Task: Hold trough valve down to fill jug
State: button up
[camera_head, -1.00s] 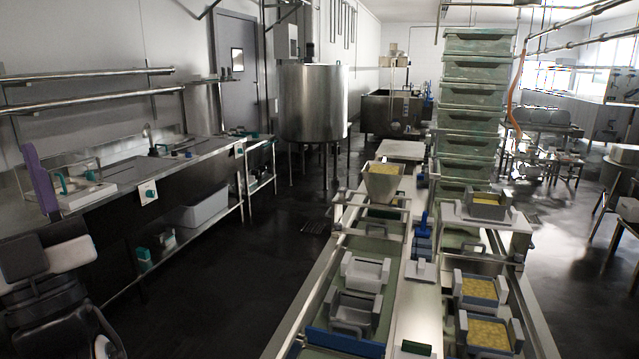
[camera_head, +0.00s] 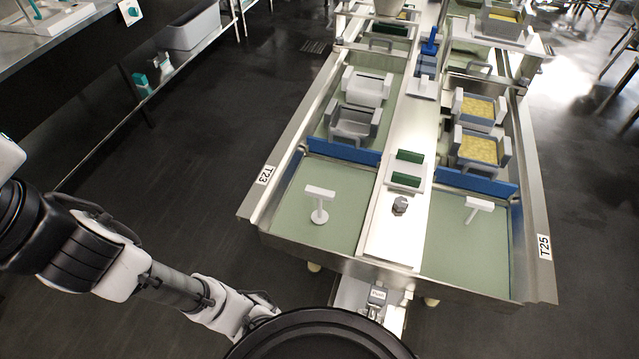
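Two white T-shaped valve handles stand upright on the pale green trough floors. One valve (camera_head: 319,203) is in the left trough labelled T23 (camera_head: 266,175). The other valve (camera_head: 475,207) is in the right trough labelled T25 (camera_head: 544,247). I cannot make out a jug for certain; a small grey-and-white object (camera_head: 376,297) sits low under the trough's front end, partly hidden. My arm comes in from the left, and its far end, with my gripper (camera_head: 264,303), is near the bottom edge, apart from both valves. A black round part of mine partly covers it, so its fingers are unclear.
Blue dividers (camera_head: 343,152) cross the troughs behind the valves. Beyond them are grey moulds (camera_head: 352,124) and moulds with yellow curd (camera_head: 480,148). Green blocks (camera_head: 406,179) and a metal knob (camera_head: 400,204) sit on the centre strip. Dark floor (camera_head: 190,170) lies clear at left.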

aim_at(377, 296)
jog(key=k+l, duration=0.15)
jog(key=k, duration=0.45)
jog(key=k+l, duration=0.15)
jog(key=k, duration=0.4)
jog(key=k+l+z, duration=0.1)
jog(key=k, duration=0.5)
jog(key=i+j, duration=0.8)
jog(key=j+u, duration=0.05)
jog(key=j, duration=0.1)
